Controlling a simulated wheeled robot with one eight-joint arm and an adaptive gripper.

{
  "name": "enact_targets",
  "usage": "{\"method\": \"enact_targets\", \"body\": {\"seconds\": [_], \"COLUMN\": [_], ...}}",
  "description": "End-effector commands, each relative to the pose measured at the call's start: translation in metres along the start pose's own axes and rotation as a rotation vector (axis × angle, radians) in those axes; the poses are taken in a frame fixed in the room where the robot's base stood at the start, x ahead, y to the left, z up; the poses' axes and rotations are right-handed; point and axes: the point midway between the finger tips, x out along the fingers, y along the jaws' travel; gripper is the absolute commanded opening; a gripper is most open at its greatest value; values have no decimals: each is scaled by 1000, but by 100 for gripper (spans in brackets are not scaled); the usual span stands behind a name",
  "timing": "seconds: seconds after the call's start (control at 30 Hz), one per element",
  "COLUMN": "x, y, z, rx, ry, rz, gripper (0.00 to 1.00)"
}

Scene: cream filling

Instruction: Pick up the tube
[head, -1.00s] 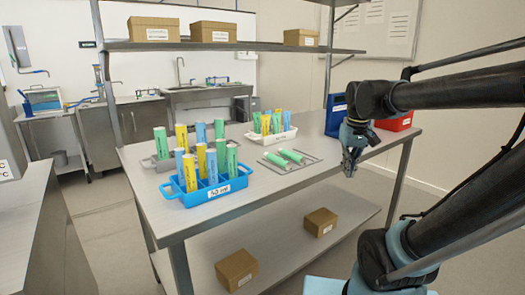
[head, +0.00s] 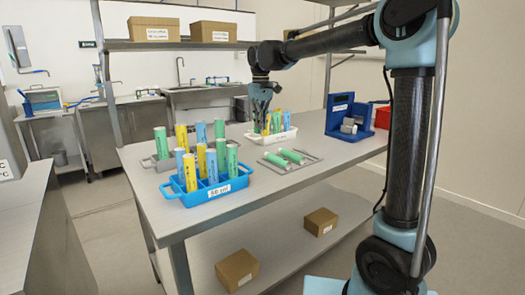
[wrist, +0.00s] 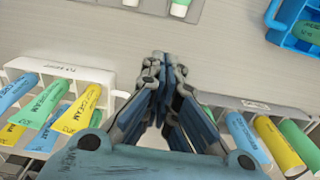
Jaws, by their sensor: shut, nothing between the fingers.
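Green, yellow and blue tubes stand in several racks; the task does not say which one is meant. The blue rack (head: 226,190) is in front, the grey rack (head: 151,163) behind it to the left, and the white rack (head: 283,136) at the back. My gripper (head: 262,122) is shut and empty, pointing down by the white rack. In the wrist view its fingertips (wrist: 160,58) show over bare table, between the white rack (wrist: 100,75) and the grey rack (wrist: 235,103).
A blue bin (head: 337,124) holding grey-white cylinders and a red bin (head: 382,118) stand on the table's right. Cardboard boxes (head: 210,31) sit on the shelf above, and others (head: 237,268) on the lower shelf. The table's front right is clear.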

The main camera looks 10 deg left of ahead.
Motion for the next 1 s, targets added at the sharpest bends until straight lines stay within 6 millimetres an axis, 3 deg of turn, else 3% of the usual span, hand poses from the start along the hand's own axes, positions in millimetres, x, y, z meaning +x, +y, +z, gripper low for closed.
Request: {"method": "enact_targets", "body": {"seconds": [0.1, 0.33, 0.77, 0.87, 1.0], "x": [0, 14, 88, 104, 101], "y": [-11, -15, -14, -14, -14], "z": [-14, -18, -17, -15, 5], "rx": [-22, -29, -28, -28, -27], "ry": [-5, -7, -6, -6, -6], "rz": [0, -1, -1, -1, -1], "gripper": [0, 0, 0, 0, 0]}}
